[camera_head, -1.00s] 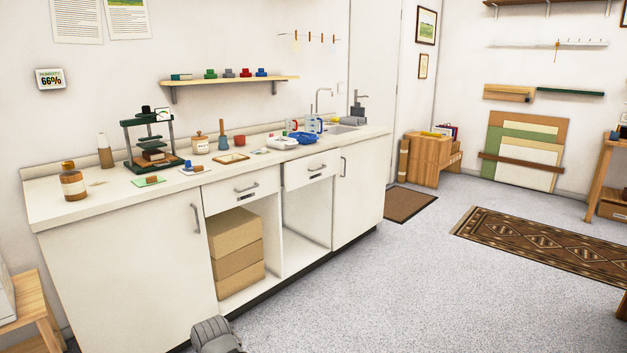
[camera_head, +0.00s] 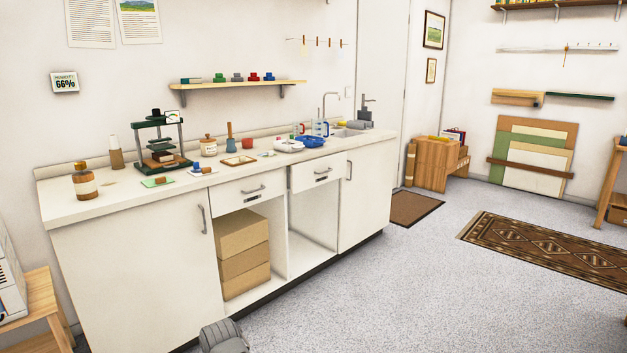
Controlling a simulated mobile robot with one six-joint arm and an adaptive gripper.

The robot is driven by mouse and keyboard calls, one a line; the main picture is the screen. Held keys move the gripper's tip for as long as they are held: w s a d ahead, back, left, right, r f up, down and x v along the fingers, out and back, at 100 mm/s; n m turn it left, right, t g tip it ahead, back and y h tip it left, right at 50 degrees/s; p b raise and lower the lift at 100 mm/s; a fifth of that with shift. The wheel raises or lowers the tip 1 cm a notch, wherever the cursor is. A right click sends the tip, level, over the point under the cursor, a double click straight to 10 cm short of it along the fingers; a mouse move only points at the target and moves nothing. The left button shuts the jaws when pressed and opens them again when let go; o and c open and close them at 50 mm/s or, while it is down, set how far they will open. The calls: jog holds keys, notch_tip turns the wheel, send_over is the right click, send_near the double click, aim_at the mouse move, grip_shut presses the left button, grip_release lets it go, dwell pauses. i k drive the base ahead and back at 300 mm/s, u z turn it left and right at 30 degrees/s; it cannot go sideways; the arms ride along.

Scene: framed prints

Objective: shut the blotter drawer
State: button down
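Two white drawers sit side by side under the counter top. The left drawer (camera_head: 234,196) has a grey bar handle and looks flush with the cabinet. The right drawer (camera_head: 303,180) has a similar handle, and its front seems to stand out slightly from the cabinet. Each front carries a small dark label, too small to read, so I cannot tell which is the blotter drawer. My gripper is not in view. A grey rounded part at the bottom edge appears to be my own arm.
Below the left drawer are stacked cardboard boxes (camera_head: 244,232); below the right is an empty bay. A wooden stool (camera_head: 38,300) stands at left. Speckled floor before the cabinets is clear.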

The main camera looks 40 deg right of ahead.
aim_at(307, 174)
jog(key=z, duration=0.1)
jog(key=i, duration=0.6)
jog(key=z, duration=0.5)
jog(key=i, duration=1.35)
jog(key=u, duration=0.15)
